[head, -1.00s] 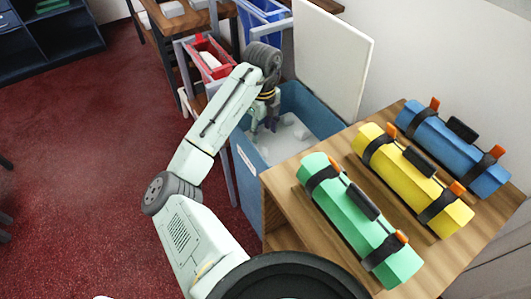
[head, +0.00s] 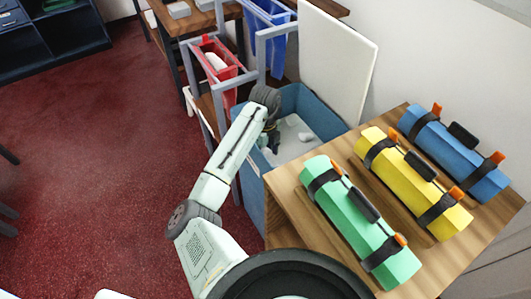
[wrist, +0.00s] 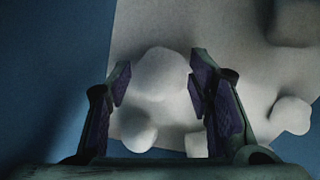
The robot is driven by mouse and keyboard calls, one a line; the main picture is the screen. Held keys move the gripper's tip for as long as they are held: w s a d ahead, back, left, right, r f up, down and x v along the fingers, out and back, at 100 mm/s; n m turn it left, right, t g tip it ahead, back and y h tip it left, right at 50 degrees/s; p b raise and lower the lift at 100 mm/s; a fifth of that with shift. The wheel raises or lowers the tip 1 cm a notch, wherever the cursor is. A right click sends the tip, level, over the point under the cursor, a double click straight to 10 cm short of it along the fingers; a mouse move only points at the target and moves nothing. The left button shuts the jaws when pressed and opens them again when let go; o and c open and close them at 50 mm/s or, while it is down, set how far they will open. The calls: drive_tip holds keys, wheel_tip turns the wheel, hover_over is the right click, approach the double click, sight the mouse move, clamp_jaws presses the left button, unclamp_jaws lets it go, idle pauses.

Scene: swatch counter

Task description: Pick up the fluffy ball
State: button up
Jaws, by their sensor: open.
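A white, rounded, soft-looking lump, which looks like the fluffy ball (wrist: 160,72), lies on a pale grey surface in the wrist view. My gripper (wrist: 158,90) is open, with its purple-padded fingers on either side of the ball's near part. Whether the pads touch it I cannot tell. In the head view my gripper (head: 271,138) reaches down inside the blue bin (head: 322,114), mostly hidden by my wrist. The ball cannot be singled out there among the white pieces.
Other white pieces (wrist: 290,115) lie around the ball, some close below it. Blue bin wall (wrist: 50,70) is on the left. A white panel (head: 338,60) stands behind the bin. A wooden counter (head: 285,190) with green, yellow and blue rolls is at right.

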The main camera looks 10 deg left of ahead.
drive_tip(key=shift+c, duration=0.2)
drive_tip(key=c, duration=0.4)
drive_tip(key=shift+r, duration=0.1)
drive_tip(key=shift+c, duration=0.2)
